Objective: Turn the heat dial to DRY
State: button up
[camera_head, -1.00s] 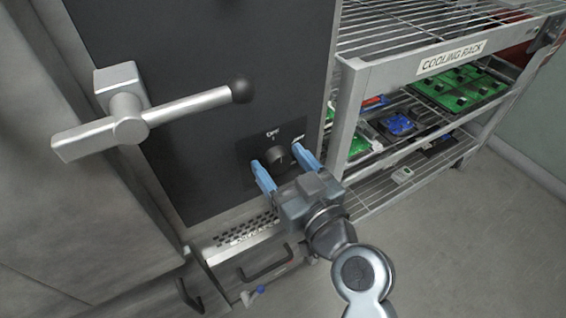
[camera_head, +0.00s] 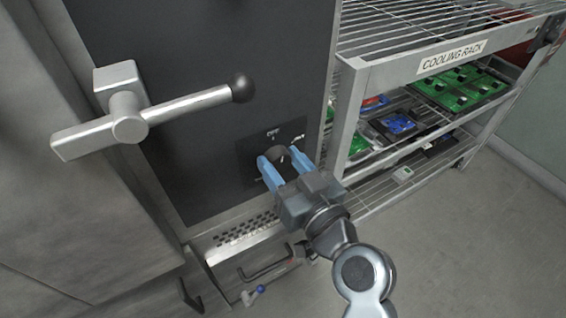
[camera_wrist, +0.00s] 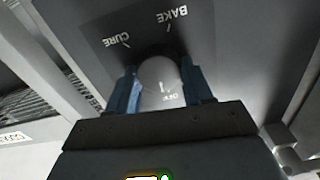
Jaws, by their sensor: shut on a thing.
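The heat dial (camera_head: 278,154) is a dark round knob on a black plate low on the dark oven front. My gripper (camera_head: 277,157) has its two blue fingers closed on the knob, one on each side. In the wrist view the dial (camera_wrist: 160,77) sits between the blue fingers (camera_wrist: 161,92). Labels on the plate there read upside down as BAKE and CURE; a further label near the knob's face is partly hidden and hard to read. In the head view the small labels above the knob are blurred. I cannot make out a DRY label clearly.
A lever handle (camera_head: 128,122) with a black ball end juts out at the upper left. A metal rack (camera_head: 349,120) labelled COOLING RACK stands to the right, with circuit boards (camera_head: 465,88) on its shelves. A perforated ledge (camera_head: 243,233) lies below the dial. Open floor is at the lower right.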

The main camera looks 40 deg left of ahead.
jog(key=m, duration=0.6)
jog(key=shift+w+d, duration=0.1)
jog(key=m+p, duration=0.1)
jog(key=m, duration=0.2)
jog(key=shift+f, duration=0.1)
jog(key=shift+w+f+m+p, duration=0.1)
jog(key=shift+m+p, duration=0.45)
jog(key=shift+m, duration=1.15)
jog(key=o, duration=1)
jog(key=shift+d, duration=0.1)
jog(key=v, duration=0.7)
jog(key=shift+d, duration=0.25)
